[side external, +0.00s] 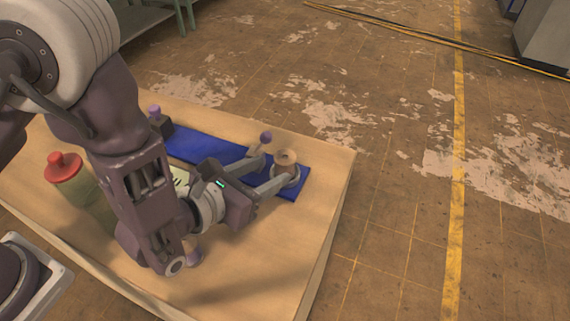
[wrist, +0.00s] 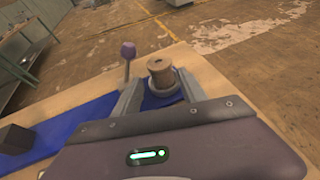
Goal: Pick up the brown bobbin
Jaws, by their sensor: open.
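The brown bobbin (side external: 285,160) stands upright near the right end of a blue mat (side external: 206,149) on the wooden table. A pale ring or dish shows around its base. In the wrist view the bobbin (wrist: 162,73) appears just beyond my fingers, roughly midway between them. My gripper (side external: 266,174) is low over the mat, with its two fingers apart and pointing at the bobbin. The gripper (wrist: 161,93) also shows open in the wrist view. I cannot tell whether the fingertips touch the pale ring.
A purple-topped knob (wrist: 128,50) stands just left of the bobbin. A dark block (wrist: 15,139) sits on the mat at left. A green jar with a red lid (side external: 66,167) stands on the table's left side. The table's right edge (side external: 337,210) is close by.

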